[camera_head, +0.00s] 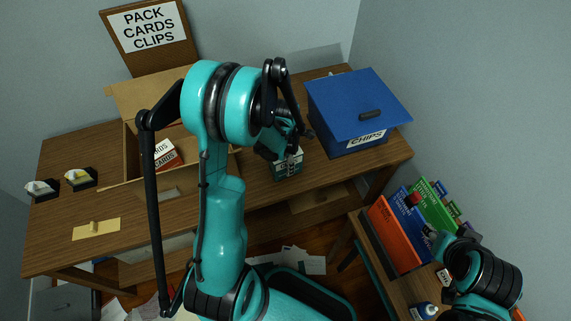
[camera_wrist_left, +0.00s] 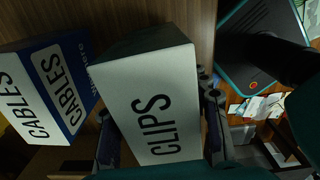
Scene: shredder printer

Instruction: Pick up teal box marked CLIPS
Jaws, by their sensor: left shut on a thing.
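The teal box marked CLIPS (camera_head: 287,168) is on or just above the brown desk, left of the blue bin; contact with the desk is unclear. In the left wrist view the CLIPS box (camera_wrist_left: 150,105) shows its pale labelled face between the fingers. My left gripper (camera_head: 286,148) is shut on it from above, and the gripper hides part of the box. In the left wrist view one finger is on each side of it. My right gripper (camera_head: 424,229) is by the books at the lower right; its fingers are too small to read.
A blue bin labelled CHIPS (camera_head: 355,108) stands right of the CLIPS box. An open cardboard box (camera_head: 130,158) holds a red CARDS box (camera_head: 166,156). A blue-and-white CABLES box (camera_wrist_left: 62,88) is beside the CLIPS box in the left wrist view. Colourful books (camera_head: 395,235) stand lower right.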

